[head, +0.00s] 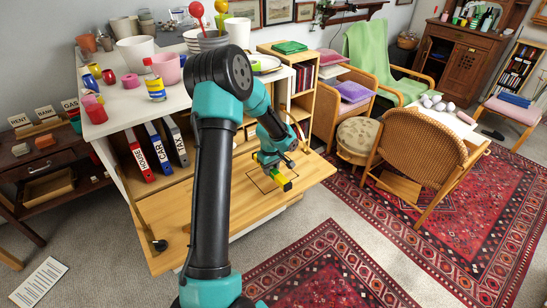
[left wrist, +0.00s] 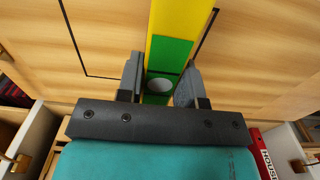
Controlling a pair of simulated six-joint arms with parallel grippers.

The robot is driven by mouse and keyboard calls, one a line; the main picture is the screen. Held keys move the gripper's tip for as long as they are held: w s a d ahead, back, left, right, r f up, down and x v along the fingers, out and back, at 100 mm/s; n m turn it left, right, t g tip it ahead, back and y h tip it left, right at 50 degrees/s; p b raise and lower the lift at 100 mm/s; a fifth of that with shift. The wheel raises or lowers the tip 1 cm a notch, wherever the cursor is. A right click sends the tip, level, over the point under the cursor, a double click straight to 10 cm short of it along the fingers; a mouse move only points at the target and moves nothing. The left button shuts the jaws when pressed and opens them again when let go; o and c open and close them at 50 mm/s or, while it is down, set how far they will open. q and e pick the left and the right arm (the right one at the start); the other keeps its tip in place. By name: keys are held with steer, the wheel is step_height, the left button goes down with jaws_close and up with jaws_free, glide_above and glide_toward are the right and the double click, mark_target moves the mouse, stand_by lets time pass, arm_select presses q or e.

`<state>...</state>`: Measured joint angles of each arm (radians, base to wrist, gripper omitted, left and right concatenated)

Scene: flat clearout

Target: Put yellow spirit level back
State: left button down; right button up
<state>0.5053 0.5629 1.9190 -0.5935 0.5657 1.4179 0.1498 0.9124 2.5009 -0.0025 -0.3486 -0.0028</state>
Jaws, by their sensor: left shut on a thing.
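The yellow spirit level (head: 285,184) has a green section and shows just beyond my left gripper (head: 273,163) in the head view. In the left wrist view my left gripper (left wrist: 158,82) is shut on the level (left wrist: 178,22), with a dark finger on each side of its green part. The level points away from the gripper, over a thin black outline (left wrist: 70,32) on the wooden board. I cannot tell whether the level touches the board. The board (head: 190,230) is a lowered flap in front of the cabinet. My right gripper is not in view.
Labelled binders (head: 158,148) stand in the cabinet behind the flap. The white top (head: 125,100) carries pots, cups and tins. A round stool (head: 357,135) and a wicker chair (head: 425,150) stand to the right.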

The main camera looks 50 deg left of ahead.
arm_select(q)
steer(key=w+a, duration=0.3)
steer(key=a, duration=0.1)
steer(key=w+a+f, duration=0.1)
steer(key=w+a, duration=0.2)
steer(key=w, duration=0.1)
steer(key=w+a, duration=0.3)
steer(key=a, duration=0.1)
steer(key=shift+w+a+f, duration=0.15)
steer(key=shift+a+f, duration=0.05)
steer(key=shift+a, duration=0.1)
steer(key=shift+w+a, duration=0.1)
steer(key=shift+f, duration=1.8)
steer(key=shift+f, duration=0.1)
steer(key=c, duration=0.8)
jaws_free()
